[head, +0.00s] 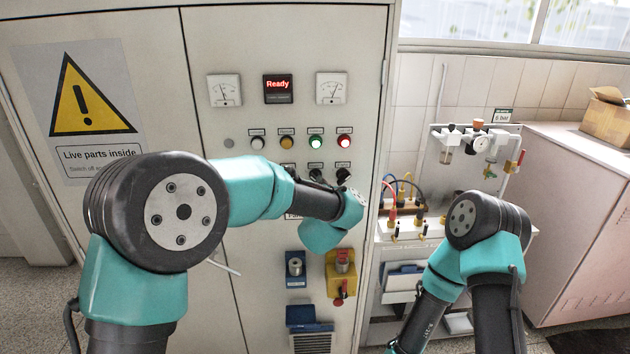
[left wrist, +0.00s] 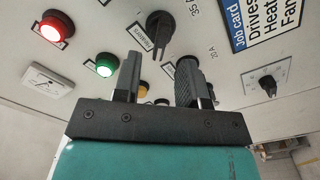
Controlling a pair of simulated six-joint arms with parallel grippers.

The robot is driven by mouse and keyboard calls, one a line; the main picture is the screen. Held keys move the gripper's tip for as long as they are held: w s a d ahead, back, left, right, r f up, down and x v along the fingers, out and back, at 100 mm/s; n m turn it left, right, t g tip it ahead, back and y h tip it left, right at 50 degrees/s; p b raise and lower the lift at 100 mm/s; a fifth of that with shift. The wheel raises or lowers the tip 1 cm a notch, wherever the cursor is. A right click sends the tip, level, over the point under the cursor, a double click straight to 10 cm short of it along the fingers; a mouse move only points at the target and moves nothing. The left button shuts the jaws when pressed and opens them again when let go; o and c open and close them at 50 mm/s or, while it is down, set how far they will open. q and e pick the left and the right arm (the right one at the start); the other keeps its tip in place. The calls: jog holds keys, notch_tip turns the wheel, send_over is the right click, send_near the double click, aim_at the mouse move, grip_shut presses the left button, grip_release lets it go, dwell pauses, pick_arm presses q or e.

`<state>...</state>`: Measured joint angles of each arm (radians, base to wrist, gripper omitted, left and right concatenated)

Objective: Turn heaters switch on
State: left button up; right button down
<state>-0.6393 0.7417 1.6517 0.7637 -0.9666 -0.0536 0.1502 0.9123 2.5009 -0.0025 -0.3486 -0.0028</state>
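The heaters switch (left wrist: 160,25) is a black rotary knob on the cabinet front, with a small label that seems to read "Heaters" beside it. In the left wrist view it sits at top centre, beyond and between my fingertips, not touched. My left gripper (left wrist: 160,78) is open, with a clear gap between its fingers and nothing gripped. A dark shape by the right finger may be another knob; I cannot tell. In the head view my left wrist covers part of the switch row and hides the fingers. My right gripper is out of view; only its arm shows at lower right.
A red lamp (left wrist: 50,27) and a green lamp (left wrist: 104,65) are lit near the switch. Another black switch (left wrist: 265,85) and a job card (left wrist: 265,25) are to the right. The warning sign (head: 80,95) is on the cabinet's left door.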

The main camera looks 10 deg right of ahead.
pick_arm(q)
jog(key=w, duration=0.5)
jog(key=shift+d, duration=0.1)
jog(key=shift+c, duration=0.4)
jog(key=c, duration=0.6)
